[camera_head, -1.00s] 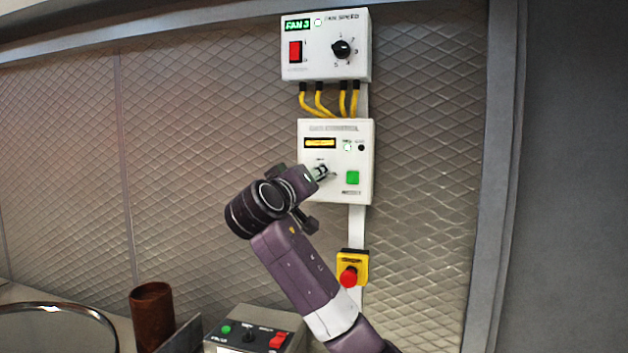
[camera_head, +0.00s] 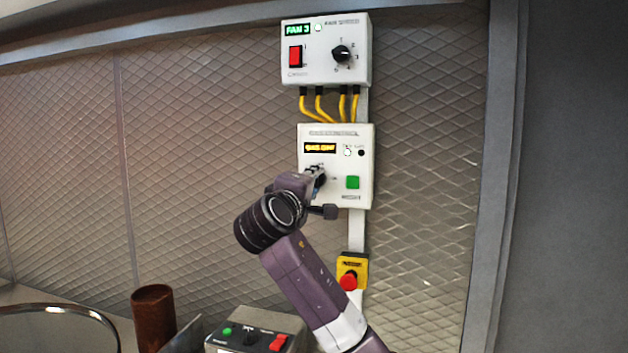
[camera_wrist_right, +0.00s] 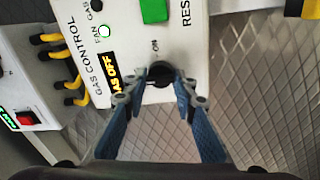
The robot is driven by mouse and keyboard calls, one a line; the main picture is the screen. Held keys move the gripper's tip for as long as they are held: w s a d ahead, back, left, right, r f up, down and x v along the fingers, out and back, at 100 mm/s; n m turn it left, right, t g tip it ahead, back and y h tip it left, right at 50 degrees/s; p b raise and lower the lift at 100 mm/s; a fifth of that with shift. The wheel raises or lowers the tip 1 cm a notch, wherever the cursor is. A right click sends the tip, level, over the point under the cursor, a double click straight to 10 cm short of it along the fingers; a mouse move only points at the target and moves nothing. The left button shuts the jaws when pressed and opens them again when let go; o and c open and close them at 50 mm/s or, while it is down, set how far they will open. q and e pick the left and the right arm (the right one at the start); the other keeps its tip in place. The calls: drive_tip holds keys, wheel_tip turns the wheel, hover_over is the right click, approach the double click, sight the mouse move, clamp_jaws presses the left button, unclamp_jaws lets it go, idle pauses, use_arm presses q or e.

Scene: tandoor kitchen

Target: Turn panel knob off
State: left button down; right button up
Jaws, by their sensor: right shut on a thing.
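The gas control panel (camera_head: 362,140) is a white box on the wall, with a yellow-lit display (camera_head: 320,148) that reads GAS OFF. The display also shows in the right wrist view (camera_wrist_right: 112,72). The black panel knob (camera_wrist_right: 158,76) sits below the display, near an ON label. My right gripper (camera_wrist_right: 160,80) is shut on the knob, with its blue fingers on either side of it. In the head view my right gripper (camera_head: 317,176) reaches the panel's lower left and mostly hides the knob. My left gripper is not in view.
The fan panel (camera_head: 325,70) hangs above, joined by yellow cables (camera_head: 318,107). A green button (camera_head: 352,182) sits right of the gripper. A red stop button (camera_head: 348,282) is below. A brown cup (camera_head: 153,315) and a switch box (camera_head: 255,335) stand at the bottom.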

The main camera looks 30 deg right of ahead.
drive_tip(key=shift+f+n, duration=0.2)
drive_tip(key=shift+n, duration=0.1)
drive_tip(key=o, duration=1.1)
drive_tip(key=shift+w+a, duration=0.1)
drive_tip(key=shift+o, duration=0.2)
drive_tip(key=shift+r, duration=0.1)
drive_tip(key=v, duration=1.2)
drive_tip(key=shift+f, duration=0.2)
